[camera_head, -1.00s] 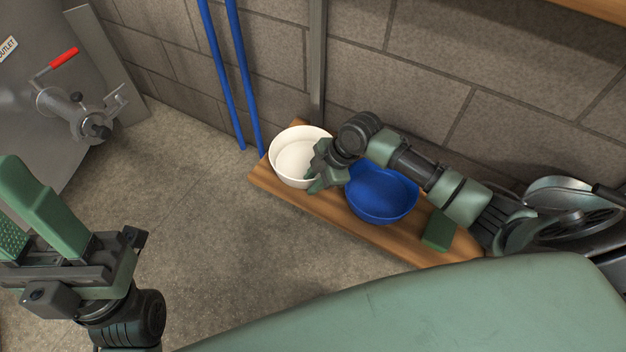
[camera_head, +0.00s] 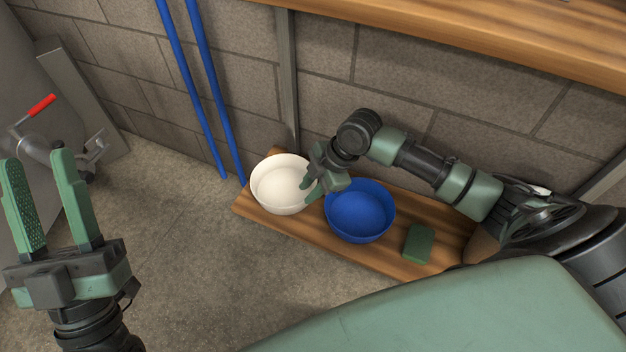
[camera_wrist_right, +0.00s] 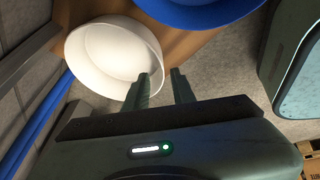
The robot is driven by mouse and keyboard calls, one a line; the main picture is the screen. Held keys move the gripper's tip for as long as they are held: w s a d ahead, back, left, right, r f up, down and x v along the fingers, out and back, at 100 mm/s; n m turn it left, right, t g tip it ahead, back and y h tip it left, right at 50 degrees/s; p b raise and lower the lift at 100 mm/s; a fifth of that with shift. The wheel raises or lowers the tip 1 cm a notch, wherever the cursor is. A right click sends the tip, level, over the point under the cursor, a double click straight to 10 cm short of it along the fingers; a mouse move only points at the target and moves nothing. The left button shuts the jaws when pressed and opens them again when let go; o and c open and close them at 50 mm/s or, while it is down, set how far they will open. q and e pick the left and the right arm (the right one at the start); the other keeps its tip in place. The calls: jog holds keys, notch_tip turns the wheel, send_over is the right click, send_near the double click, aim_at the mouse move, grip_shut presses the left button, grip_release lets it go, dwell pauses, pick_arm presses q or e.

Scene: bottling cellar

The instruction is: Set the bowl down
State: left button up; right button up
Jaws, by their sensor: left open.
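The white bowl (camera_head: 282,190) stands upright at the left end of the low wooden board, and it also shows in the right wrist view (camera_wrist_right: 105,55). My right gripper (camera_head: 311,188) is at the bowl's right rim. In the right wrist view its two fingers (camera_wrist_right: 162,85) stand apart, one over the bowl's inside and one outside the wall, with a gap visible. My left gripper (camera_head: 48,200) is open and empty, above the floor at the far left.
A blue bowl (camera_head: 360,212) stands close to the right of the white one on the board (camera_head: 320,240). A green block (camera_head: 418,243) lies further right. Blue pipes (camera_head: 205,90) run down the wall behind. A wooden shelf (camera_head: 480,45) crosses above.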

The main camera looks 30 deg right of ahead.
jog(key=w+a+r+m+t+y, duration=0.2)
jog(key=a+r+m+t+y, duration=0.35)
jog(key=a+r+t, duration=0.75)
pick_arm(q)
jog(key=w+f+g, duration=0.1)
jog(key=w+f+g+y, duration=0.1)
jog(key=shift+w+d+f, duration=0.2)
jog(key=shift+w+f, duration=0.05)
jog(key=shift+f, duration=0.05)
pick_arm(e)
jog(key=s+d+r+m+t+h, duration=0.1)
jog(key=s+r+m+t, duration=0.3)
jog(key=r, duration=0.7)
jog(key=s+d+r+m+t+h, duration=0.2)
jog(key=s+r+m+t, duration=0.2)
jog(key=r, duration=0.8)
jog(key=shift+s+d+r+t, duration=0.25)
jog(key=shift+s+d+t, duration=0.15)
jog(key=shift+s, duration=0.35)
jog(key=shift+m, duration=0.25)
